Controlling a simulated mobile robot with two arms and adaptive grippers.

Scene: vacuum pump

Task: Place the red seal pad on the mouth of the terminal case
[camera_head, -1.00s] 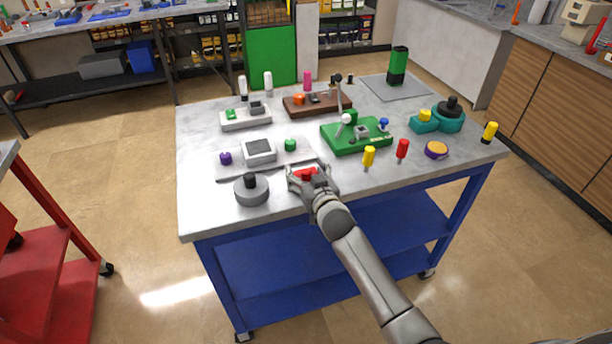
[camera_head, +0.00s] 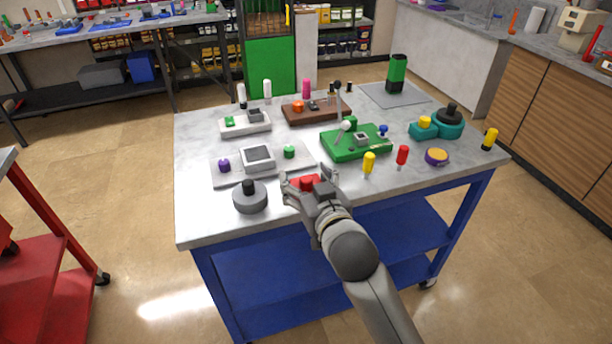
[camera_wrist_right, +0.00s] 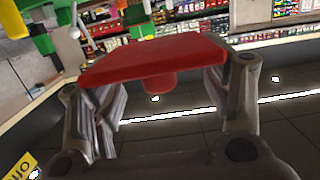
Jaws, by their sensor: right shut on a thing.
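The red seal pad (camera_head: 306,182) is in my right gripper (camera_head: 303,188), near the table's front edge. In the right wrist view the pad (camera_wrist_right: 155,58) is a wide red slab with a short red stub, between the two fingers of the gripper (camera_wrist_right: 160,92), which is shut on it. The likely terminal case (camera_head: 258,157) is a pale square box with a grey open top on a light grey plate. It stands left of and behind the gripper, apart from the pad. My left gripper is not in view.
A grey round part with a black knob (camera_head: 250,198) stands left of my gripper. Purple (camera_head: 224,165) and green (camera_head: 289,152) knobs flank the case. Behind are a green block (camera_head: 348,146) and a brown block (camera_head: 318,116). Yellow (camera_head: 369,160) and red (camera_head: 402,155) pegs stand right.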

